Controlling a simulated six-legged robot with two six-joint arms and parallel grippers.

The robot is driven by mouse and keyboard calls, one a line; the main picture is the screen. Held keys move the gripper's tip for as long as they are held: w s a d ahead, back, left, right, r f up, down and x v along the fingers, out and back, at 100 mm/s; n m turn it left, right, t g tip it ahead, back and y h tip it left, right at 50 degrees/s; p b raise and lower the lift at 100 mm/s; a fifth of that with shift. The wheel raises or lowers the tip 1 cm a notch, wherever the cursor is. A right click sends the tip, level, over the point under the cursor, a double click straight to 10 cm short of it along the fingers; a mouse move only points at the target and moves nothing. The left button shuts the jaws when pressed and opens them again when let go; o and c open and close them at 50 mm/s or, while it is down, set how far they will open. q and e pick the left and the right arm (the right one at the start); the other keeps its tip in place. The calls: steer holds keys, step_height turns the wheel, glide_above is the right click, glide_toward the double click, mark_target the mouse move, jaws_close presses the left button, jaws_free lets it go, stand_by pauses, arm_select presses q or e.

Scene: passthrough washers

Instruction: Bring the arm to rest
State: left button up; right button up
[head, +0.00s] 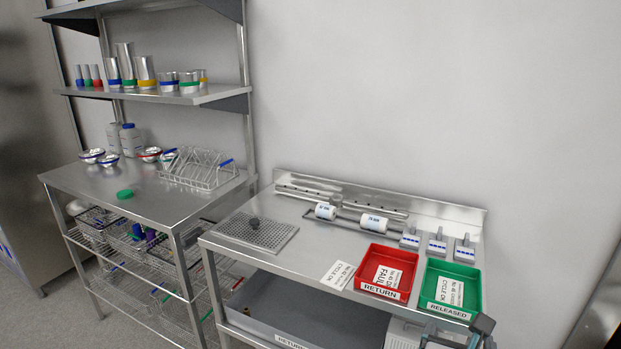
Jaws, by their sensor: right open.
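My right gripper (478,335) shows at the bottom edge of the head view, right of centre. It is dark grey, open, and partly cut off by the frame. It is in front of the green tray (426,290) marked RELEASED and appears empty. I cannot tell its exact distance from the bench edge. My left gripper is not in view.
A red tray (407,262) marked RETURN sits beside the green one on the steel bench (315,255). A perforated plate (270,238) lies at the bench's left. A wire rack (197,172) and bowls stand on the left table (150,205). Cups line the shelf (215,95) above.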

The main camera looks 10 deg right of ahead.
steer(key=s+a+f+n+g+y+p, duration=0.15)
steer(key=f+n, duration=0.45)
steer(key=f, duration=0.6)
steer(key=s+a+f+n+g+y+p, duration=0.1)
steer(key=a+f+n+g+y, duration=0.2)
steer(key=f+n, duration=0.7)
steer(key=s+a+f+n+g+y, duration=0.3)
steer(key=s+a+f+n, duration=0.2)
steer(key=n, duration=0.7)
steer(key=s+a+f+n+g+y, duration=0.3)
steer(key=s+a+f+n, duration=0.3)
steer(key=n, duration=0.6)
steer(key=shift+s+a+f+y, duration=0.25)
steer(key=shift+s+a+y, duration=0.4)
steer(key=shift+s, duration=0.4)
